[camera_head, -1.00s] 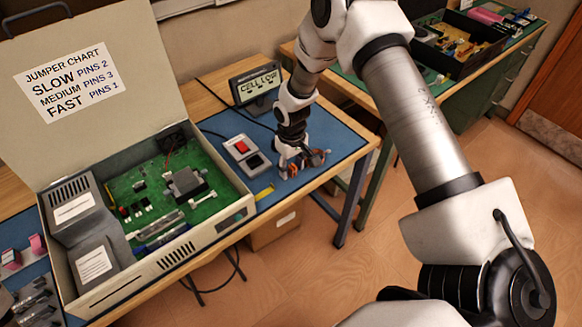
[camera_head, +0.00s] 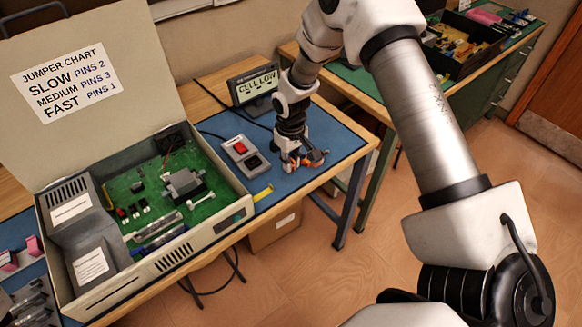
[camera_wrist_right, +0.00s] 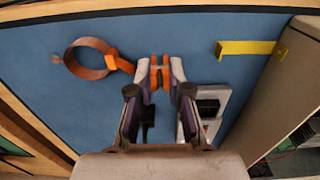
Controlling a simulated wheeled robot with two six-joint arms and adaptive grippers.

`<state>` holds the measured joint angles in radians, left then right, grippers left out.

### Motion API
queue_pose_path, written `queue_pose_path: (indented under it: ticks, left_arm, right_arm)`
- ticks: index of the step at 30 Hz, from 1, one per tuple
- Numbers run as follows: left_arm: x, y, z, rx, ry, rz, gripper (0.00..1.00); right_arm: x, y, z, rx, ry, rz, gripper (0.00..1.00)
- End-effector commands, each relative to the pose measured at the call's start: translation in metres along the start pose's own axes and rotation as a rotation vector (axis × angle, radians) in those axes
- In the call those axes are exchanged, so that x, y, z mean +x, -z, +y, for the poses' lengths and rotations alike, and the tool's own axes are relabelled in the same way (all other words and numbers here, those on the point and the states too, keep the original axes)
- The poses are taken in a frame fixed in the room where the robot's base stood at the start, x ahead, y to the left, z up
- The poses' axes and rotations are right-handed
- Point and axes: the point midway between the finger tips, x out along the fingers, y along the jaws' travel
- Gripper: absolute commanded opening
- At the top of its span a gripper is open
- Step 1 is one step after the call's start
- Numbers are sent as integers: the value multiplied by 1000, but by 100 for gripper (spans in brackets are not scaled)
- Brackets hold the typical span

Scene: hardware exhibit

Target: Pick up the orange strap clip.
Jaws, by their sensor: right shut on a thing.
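The orange strap clip (camera_wrist_right: 159,72) shows in the right wrist view as two upright orange pieces between my right fingertips. My right gripper (camera_wrist_right: 160,77) is shut on it, with one finger on each side. In the head view my right gripper (camera_head: 291,162) is low over the blue mat, pointing down, with orange showing at its fingertips. I cannot tell whether the clip touches the mat. The brown strap loop with an orange tab (camera_wrist_right: 88,58) lies on the mat to the left in the wrist view. My left gripper is not in view.
A grey box with a red switch (camera_head: 244,152) is just left of the gripper. An open case with a green board (camera_head: 160,197) stands further left. A display (camera_head: 255,87) is behind, and a yellow strip (camera_head: 264,192) lies in front. Bare mat (camera_head: 338,140) is on the right.

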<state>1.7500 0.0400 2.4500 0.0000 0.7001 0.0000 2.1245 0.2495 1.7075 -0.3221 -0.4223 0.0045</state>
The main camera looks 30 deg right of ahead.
Motion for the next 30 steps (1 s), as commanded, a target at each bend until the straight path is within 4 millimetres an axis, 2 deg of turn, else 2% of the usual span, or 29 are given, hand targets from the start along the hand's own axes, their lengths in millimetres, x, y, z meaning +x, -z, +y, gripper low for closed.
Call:
queue_pose_path:
  ticks: [2,9,15,18,21,25,29,30]
  left_arm:
    - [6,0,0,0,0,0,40]
    - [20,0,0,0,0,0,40]
    - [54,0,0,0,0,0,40]
    - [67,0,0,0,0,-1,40]
    - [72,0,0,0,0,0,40]
    - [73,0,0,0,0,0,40]
    - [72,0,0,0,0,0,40]
    - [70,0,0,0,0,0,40]
  right_arm:
    - [-10,0,0,0,1,3,3]
    - [-13,-56,-15,-4,3,-2,3]
    - [-12,-114,-31,-4,4,2,3]
    - [-17,-135,-37,-4,2,2,3]
    - [-21,-149,-40,-9,2,1,3]
    - [-25,-155,-42,-87,1,1,3]
    - [-32,-134,-39,-101,-2,4,3]
    - [-36,-122,-38,-96,-3,5,3]
